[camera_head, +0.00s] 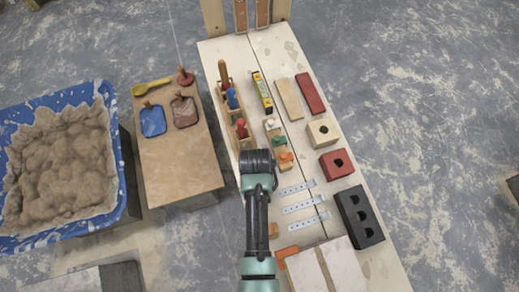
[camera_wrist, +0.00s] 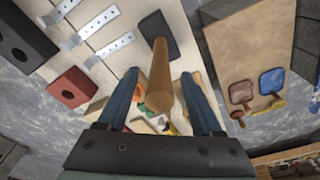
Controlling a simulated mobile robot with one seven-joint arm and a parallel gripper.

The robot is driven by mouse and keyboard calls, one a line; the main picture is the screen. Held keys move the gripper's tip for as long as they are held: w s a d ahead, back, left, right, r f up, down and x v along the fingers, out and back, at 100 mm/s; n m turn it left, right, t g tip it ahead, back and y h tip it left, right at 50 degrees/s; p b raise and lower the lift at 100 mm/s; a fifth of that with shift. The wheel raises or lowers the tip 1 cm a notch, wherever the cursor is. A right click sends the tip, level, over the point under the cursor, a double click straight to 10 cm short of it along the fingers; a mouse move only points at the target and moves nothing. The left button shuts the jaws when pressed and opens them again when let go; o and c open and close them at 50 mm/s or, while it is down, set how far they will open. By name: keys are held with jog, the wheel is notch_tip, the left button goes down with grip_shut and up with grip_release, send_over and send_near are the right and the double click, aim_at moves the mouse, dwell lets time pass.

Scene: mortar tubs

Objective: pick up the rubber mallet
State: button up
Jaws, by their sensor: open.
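My gripper (camera_wrist: 160,76) is open, with one blue finger on each side of the handle; a gap shows on both sides and I see no contact. In the head view my gripper (camera_head: 257,160) is over the left part of the bench, and my wrist and arm hide the mallet there.
The wooden bench (camera_head: 378,262) holds a red block (camera_head: 336,163), a black brick (camera_head: 359,217), metal straps (camera_head: 303,204) and a yellow level (camera_head: 262,91). Left are a board with trowels (camera_head: 180,165) and a blue mortar tub (camera_head: 128,185).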

jog(key=shift+w+f, duration=0.1)
jog(key=shift+f, duration=0.75)
grip_shut()
